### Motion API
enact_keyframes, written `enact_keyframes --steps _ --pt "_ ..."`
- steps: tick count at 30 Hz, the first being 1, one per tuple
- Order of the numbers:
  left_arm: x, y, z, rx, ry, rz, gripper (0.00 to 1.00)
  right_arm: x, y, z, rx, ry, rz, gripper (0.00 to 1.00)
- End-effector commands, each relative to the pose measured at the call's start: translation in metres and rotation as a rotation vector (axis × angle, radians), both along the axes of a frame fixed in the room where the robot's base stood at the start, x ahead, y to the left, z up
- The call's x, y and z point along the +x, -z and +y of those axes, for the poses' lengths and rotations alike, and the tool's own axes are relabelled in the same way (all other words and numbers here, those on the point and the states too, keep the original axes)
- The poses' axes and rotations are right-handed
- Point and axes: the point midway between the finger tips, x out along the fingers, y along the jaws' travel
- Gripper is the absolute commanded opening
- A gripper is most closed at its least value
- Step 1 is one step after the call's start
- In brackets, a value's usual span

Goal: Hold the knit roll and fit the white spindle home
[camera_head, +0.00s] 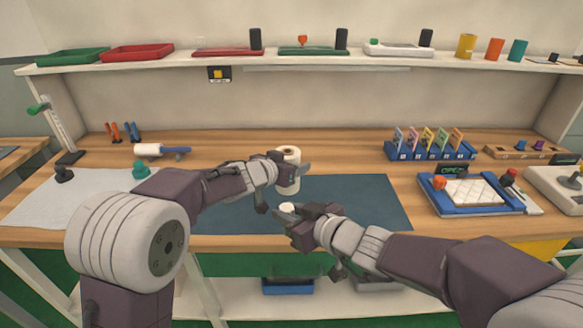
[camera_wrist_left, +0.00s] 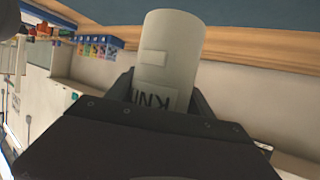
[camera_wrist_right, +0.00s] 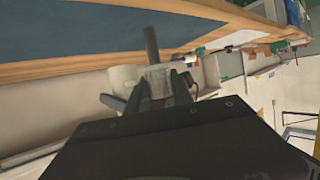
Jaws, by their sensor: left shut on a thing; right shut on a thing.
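The white knit roll (camera_head: 289,184) stands roughly upright above the dark blue mat, with a tan core at its top. My left gripper (camera_head: 284,172) is shut around it. In the left wrist view the roll (camera_wrist_left: 170,52) sits between the fingers, its printed label partly covered. My right gripper (camera_head: 290,215) is shut on the white spindle (camera_head: 287,207), nearer the camera and lower in the picture than the roll. Only a small white end of the spindle shows.
The dark mat (camera_head: 360,200) is clear around the hands. A white roll with a blue handle (camera_head: 148,150) lies at the left. A blue rack of coloured cards (camera_head: 430,152) and a blue tray with a quilted pad (camera_head: 470,193) are at the right.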

Motion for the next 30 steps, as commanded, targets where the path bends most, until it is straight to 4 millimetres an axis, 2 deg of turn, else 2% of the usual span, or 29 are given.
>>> enact_keyframes --steps 1,4,24,30 --pt "0.0001 -0.0136 -0.0002 0.0 0.0 -0.002 0.03 0.0001 -0.0119 0.0 0.001 0.0 -0.001 0.0" --pt "0.0001 -0.0177 -0.0002 -0.001 0.0 -0.002 0.03 0.0 -0.0147 0.0 0.001 0.0 -0.001 0.0" --pt "-0.0044 -0.0162 0.0022 -0.002 0.0 -0.003 0.03 0.0 -0.0144 0.0 0.001 0.0 -0.001 0.0" --pt "-0.0043 -0.0099 0.0021 -0.001 0.0 -0.002 0.03 0.0 -0.009 0.0 0.001 0.0 -0.001 0.0"
